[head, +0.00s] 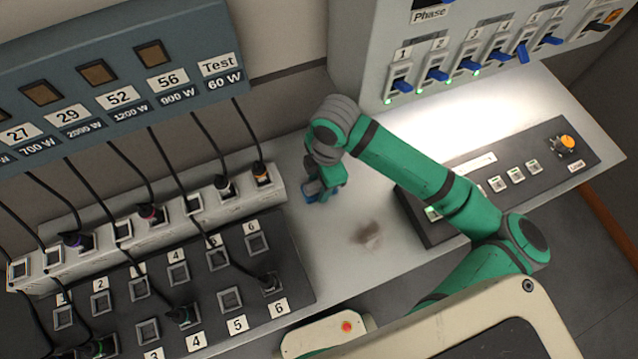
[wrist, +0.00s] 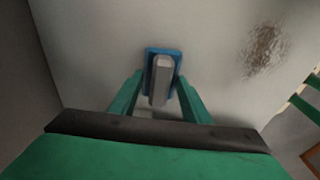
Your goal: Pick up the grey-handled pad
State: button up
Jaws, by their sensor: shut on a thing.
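The pad has a grey handle on a blue base (wrist: 161,70). In the wrist view it is upright between the two green fingers of my gripper (wrist: 157,100). The fingers are shut on its grey handle. In the head view, my gripper (head: 322,190) is low over the light grey tabletop, to the right of the socket strip. A bit of the blue pad (head: 312,187) shows there beside the fingers; my arm hides most of it. I cannot tell whether the pad touches the tabletop.
A brown smudge (head: 367,234) lies on the tabletop. To the left are a white socket strip (head: 215,208) with black cables and a dark socket panel (head: 200,285). A dark button console (head: 520,175) is on the right. A breaker panel (head: 470,60) stands behind.

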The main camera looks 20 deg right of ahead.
jog(key=shift+r, duration=0.1)
jog(key=shift+d+r, duration=0.1)
jog(key=shift+r, duration=0.45)
notch_tip(320, 180, up, 2)
jog(key=shift+d+r, duration=0.15)
jog(key=s+d+r, duration=0.9)
jog(key=d, duration=0.1)
jog(key=shift+s+r, duration=0.2)
jog(key=shift+s, duration=0.05)
